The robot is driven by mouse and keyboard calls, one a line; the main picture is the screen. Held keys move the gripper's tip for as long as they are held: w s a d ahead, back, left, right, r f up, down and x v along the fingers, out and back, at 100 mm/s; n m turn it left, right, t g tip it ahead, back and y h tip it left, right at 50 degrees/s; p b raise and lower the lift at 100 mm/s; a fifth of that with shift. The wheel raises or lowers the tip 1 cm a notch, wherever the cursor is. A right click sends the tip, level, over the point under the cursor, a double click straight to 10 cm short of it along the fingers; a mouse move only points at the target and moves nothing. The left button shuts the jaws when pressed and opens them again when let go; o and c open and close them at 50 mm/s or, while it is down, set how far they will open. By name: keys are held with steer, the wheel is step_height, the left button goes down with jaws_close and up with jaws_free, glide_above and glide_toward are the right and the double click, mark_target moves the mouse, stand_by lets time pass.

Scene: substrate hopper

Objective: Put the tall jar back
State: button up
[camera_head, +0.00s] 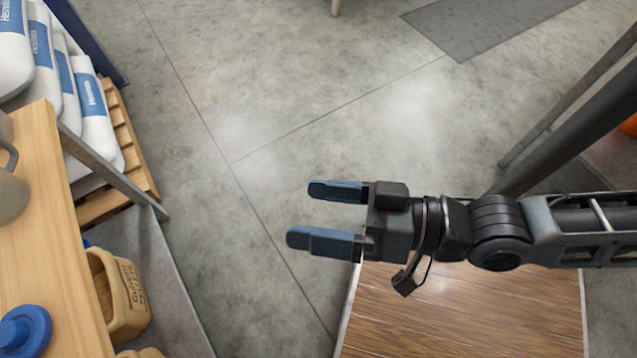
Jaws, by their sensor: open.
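My gripper (312,213) is open and empty, its two blue fingers pointing left above the grey concrete floor. I cannot pick out a tall jar for certain. A grey-beige vessel with a handle (12,192) stands on the wooden counter (55,215), cut off by the left edge. A round blue object, perhaps a lid (22,331), is at the counter's lower left; what is under it is hidden. My gripper is well to the right of the counter and touches nothing.
White and blue bags (95,110) are stacked by a wooden pallet (130,140). A brown wood-plank surface (460,320) lies below my arm. Open floor (220,200) separates gripper and counter. A dark mat (470,25) lies farther back.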

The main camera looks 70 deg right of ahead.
steer(key=s+d+n, duration=0.1)
steer(key=s+d+r+n+g+h, duration=0.1)
steer(key=s+n, duration=0.1)
steer(key=s+n+g, duration=0.1)
steer(key=s+n, duration=0.1)
steer(key=shift+d+r+h, duration=0.2)
steer(key=shift+d+h, duration=0.2)
